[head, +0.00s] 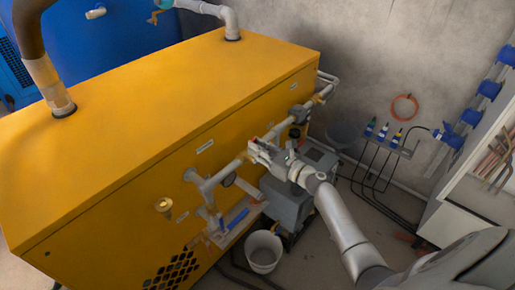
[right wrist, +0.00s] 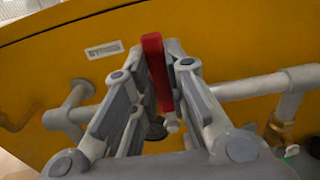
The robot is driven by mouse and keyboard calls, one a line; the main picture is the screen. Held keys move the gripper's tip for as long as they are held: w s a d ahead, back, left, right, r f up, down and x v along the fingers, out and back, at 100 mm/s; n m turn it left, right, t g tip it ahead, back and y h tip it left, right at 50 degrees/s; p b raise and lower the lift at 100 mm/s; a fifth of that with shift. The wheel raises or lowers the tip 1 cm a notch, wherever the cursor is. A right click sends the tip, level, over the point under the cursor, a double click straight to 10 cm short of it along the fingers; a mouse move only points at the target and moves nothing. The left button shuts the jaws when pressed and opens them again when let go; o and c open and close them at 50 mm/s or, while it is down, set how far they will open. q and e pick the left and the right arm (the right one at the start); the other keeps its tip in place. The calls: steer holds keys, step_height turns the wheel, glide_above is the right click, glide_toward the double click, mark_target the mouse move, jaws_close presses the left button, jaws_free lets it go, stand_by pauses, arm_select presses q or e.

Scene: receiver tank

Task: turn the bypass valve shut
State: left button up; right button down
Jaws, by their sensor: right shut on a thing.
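The bypass valve's red handle (right wrist: 155,62) sits between the fingers of my right gripper (right wrist: 158,70) in the right wrist view. It looks upright there, across the line of the grey pipe (right wrist: 250,84). In the head view only a small bit of red shows by my right gripper (head: 259,146), which is at the pipe along the yellow cabinet's side. The gripper is shut on the handle. The valve body is mostly hidden behind the fingers. My left gripper is not in view.
The yellow cabinet (head: 180,85) fills the left and middle. Below the pipe stand a grey unit (head: 288,205) and a white bucket (head: 263,252). Black hoses run along the floor by the wall. A white shelf unit (head: 455,205) is at the right.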

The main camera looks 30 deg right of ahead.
steer(key=c, duration=1.4)
jaws_free()
steer(key=v, duration=1.2)
steer(key=shift+f, duration=0.15)
